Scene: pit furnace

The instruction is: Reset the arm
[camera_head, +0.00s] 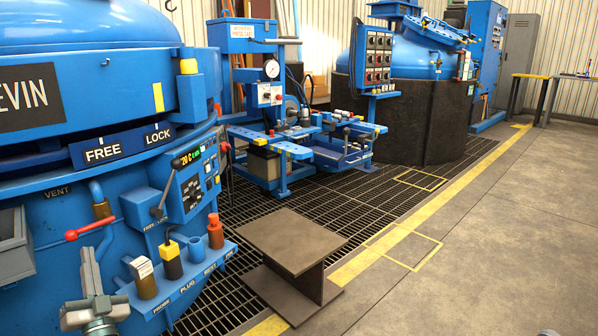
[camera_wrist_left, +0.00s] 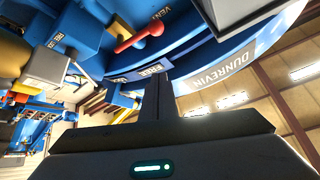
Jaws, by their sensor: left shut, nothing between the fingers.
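My left gripper (camera_head: 90,262) shows at the lower left of the head view, in front of the big blue furnace (camera_head: 50,220). Its grey fingers point up and are shut with nothing between them. In the left wrist view the dark closed fingers (camera_wrist_left: 157,97) stand in the middle, below the furnace's FREE label. The red-knobbed lever (camera_head: 85,231) is just above the gripper in the head view; I cannot tell the gap in depth. My right gripper is not in view.
A blue shelf (camera_head: 190,283) with labelled pegs and a control panel (camera_head: 190,180) with a lever stick out right of the gripper. A steel I-shaped block (camera_head: 292,240) stands on the floor grating. Open concrete floor (camera_head: 480,240) lies to the right.

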